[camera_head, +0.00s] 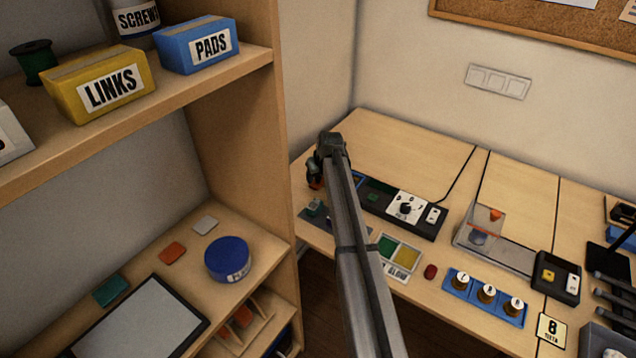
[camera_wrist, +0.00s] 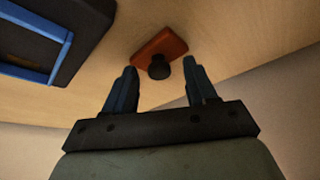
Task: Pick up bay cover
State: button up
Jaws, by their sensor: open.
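The bay cover looks to be the orange-red plate with a black knob (camera_wrist: 172,44), lying on the wooden bench top in the wrist view. My gripper (camera_wrist: 159,66) is open, one blue-black finger on each side of the knob in the picture. I cannot tell whether the fingers are level with the knob or still above it; no contact shows. In the head view my gripper (camera_head: 315,178) is at the left end of the bench, and my arm hides most of what is around it. The cover cannot be made out clearly there.
A black panel unit with a blue-edged opening (camera_wrist: 40,38) is close by on the left in the wrist view; its dial section (camera_head: 407,207) shows in the head view. A green and yellow tray (camera_head: 399,252) and a blue rack (camera_head: 486,295) stand nearer the front edge.

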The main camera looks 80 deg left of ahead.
grip_shut()
dwell(0.4)
jog(key=shift+r, duration=0.15)
